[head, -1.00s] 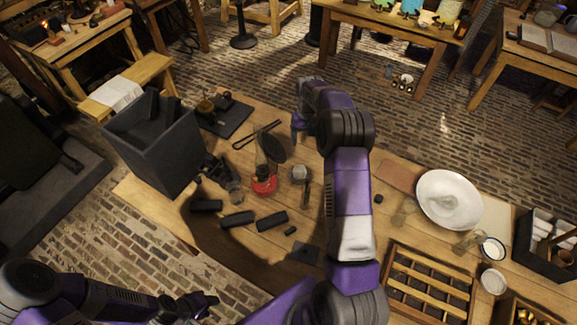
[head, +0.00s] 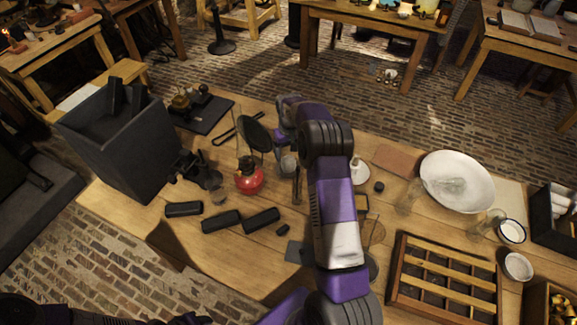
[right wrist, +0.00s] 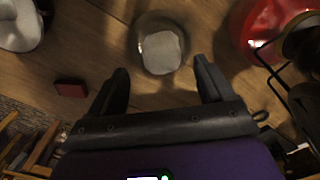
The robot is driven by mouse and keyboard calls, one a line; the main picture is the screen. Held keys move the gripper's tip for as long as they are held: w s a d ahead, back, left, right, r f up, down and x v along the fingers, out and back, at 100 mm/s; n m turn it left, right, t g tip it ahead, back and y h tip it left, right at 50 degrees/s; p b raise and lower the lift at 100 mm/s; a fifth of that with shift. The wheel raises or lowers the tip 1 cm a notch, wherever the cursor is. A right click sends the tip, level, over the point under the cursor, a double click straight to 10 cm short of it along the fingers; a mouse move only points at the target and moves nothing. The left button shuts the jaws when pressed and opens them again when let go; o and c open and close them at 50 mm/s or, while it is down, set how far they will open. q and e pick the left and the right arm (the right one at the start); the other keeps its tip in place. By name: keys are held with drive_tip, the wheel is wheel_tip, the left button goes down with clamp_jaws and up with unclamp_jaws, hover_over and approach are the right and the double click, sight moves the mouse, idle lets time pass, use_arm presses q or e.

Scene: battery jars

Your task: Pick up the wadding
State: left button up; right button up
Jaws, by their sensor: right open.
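A pale whitish lump, which looks like the wadding (right wrist: 160,52), sits within the round rim of a glass vessel (right wrist: 150,22) in the right wrist view. In the head view the vessel shows small and pale (head: 288,163), partly covered by my right arm. My right gripper (right wrist: 160,72) is open and empty, its two dark fingers on either side of the near edge of the lump, apart from it. In the head view my right gripper (head: 278,140) is mostly hidden by its own wrist. My left gripper (head: 192,318) is at the bottom edge, mostly cut off.
A red lamp (head: 248,177) stands close left of the vessel, with a dark disc (head: 253,137) behind it. Dark blocks (head: 220,221) lie in front. A grey box (head: 125,140) is at left. A white basin (head: 457,182) and wooden rack (head: 445,277) are at right.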

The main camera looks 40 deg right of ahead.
sight(289, 159)
wheel_tip(289, 159, down, 5)
drive_tip(key=shift+a+f+b, duration=0.1)
drive_tip(key=shift+f+b, duration=0.05)
drive_tip(key=shift+b, duration=0.25)
drive_tip(key=c, duration=1.1)
wheel_tip(289, 159, up, 10)
drive_tip(key=shift+r+p, duration=0.1)
drive_tip(key=shift+p, duration=0.65)
